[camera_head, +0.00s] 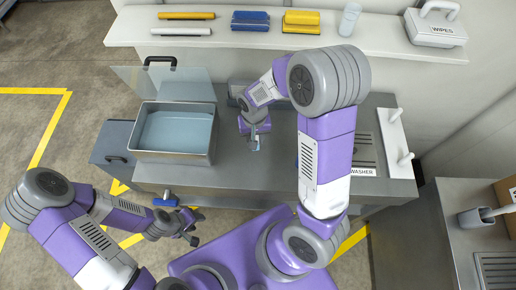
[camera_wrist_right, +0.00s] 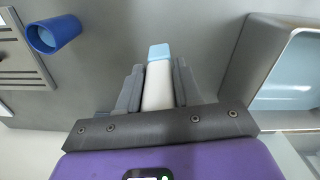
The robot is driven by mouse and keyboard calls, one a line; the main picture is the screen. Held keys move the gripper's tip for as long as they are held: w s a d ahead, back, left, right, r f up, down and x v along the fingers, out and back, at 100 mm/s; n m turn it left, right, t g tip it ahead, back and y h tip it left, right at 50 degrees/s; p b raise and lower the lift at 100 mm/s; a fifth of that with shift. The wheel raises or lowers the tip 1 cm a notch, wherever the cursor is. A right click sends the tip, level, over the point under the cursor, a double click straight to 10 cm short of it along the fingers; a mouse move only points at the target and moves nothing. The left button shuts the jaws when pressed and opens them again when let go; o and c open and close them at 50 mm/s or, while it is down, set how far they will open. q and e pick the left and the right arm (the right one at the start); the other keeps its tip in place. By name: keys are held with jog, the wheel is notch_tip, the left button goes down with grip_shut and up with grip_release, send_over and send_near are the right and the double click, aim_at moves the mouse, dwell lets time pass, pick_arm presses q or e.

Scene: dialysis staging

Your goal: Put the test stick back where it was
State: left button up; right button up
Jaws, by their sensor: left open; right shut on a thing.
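The test stick, white with a light-blue end (camera_wrist_right: 158,75), is between the fingers of my right gripper (camera_wrist_right: 158,88) in the right wrist view. My right gripper (camera_head: 254,137) is shut on it, over the middle of the steel counter (camera_head: 240,182). The head view shows only a small pale piece of the stick below the fingers. I cannot tell whether it touches the counter. A blue cup (camera_wrist_right: 62,31) stands apart from the stick in the wrist view; my right arm mostly hides it in the head view. My left gripper (camera_head: 190,230) is open and empty, low in front of the counter.
A steel basin (camera_head: 213,150) with blue liquid and a raised clear lid (camera_head: 165,84) stands left of my right gripper. A rack labelled WASHER (camera_head: 364,150) is at right. The back shelf (camera_head: 230,36) holds coloured packs, a bottle and a wipes box (camera_head: 435,28).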

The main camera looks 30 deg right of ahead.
jog(key=shift+s+d+f+m+b, duration=0.15)
jog(key=shift+s+d+f+m, duration=0.2)
jog(key=shift+f, duration=1)
jog(key=shift+s+d+f+m+b, duration=0.25)
jog(key=shift+f+m, duration=0.2)
jog(key=shift+f, duration=0.9)
jog(key=shift+s+d+f+m+b, duration=0.1)
jog(key=shift+s+d+f+m, duration=0.25)
jog(key=shift+f, duration=1)
pick_arm(q)
jog(key=shift+s, duration=0.5)
pick_arm(e)
jog(key=shift+s, duration=0.1)
jog(key=shift+f, duration=0.15)
jog(key=o, duration=1)
pick_arm(q)
jog(key=shift+f, duration=0.1)
